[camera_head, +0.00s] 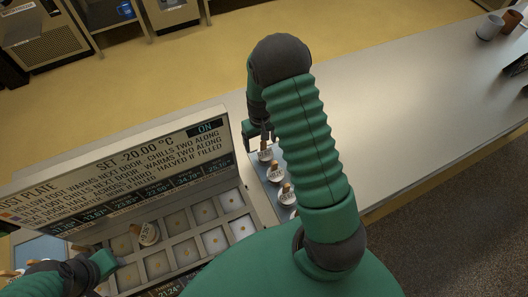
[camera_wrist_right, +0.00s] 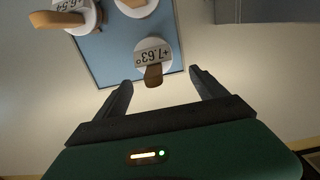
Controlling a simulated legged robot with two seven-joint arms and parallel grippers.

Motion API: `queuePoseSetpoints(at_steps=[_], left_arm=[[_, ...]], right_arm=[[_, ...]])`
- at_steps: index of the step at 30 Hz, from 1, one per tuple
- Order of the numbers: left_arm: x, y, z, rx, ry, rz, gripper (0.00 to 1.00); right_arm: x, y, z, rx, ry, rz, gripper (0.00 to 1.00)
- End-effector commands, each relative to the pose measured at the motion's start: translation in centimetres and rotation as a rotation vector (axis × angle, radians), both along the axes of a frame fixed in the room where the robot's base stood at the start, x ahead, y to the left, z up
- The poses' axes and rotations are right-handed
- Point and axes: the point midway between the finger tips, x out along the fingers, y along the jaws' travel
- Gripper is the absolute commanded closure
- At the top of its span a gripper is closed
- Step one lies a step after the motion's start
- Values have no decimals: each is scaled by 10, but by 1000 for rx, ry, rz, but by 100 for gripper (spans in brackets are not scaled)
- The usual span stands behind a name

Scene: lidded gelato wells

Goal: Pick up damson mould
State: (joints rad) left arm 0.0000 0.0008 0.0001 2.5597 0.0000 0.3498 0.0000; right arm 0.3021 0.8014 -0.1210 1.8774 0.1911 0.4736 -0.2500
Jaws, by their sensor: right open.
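Several round white moulds with brown handles stand on a blue tray; they show in the head view (camera_head: 275,172). I cannot tell which is the damson mould, as no names are legible. In the head view the right gripper (camera_head: 263,134) is just above the far end of the row.
The frost plate (camera_head: 184,212), with shallow square wells and a text display, is left of the tray. Another mould (camera_head: 148,234) stands on it. The counter (camera_head: 400,120) is clear to the right, with cups (camera_head: 490,26) at its far end.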

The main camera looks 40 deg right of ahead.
Motion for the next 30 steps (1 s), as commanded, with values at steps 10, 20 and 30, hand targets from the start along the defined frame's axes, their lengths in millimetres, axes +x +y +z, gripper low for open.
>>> queuePoseSetpoints(at_steps=[10,20,30], left_arm=[[0,0,23,0,0,0,64],[0,0,22,0,0,0,64],[0,0,22,0,0,0,64]], right_arm=[[-15,-1,-47,0,-1,-2,19],[-13,-1,-49,0,0,-1,37],[-14,-1,-48,1,-1,-1,82]])
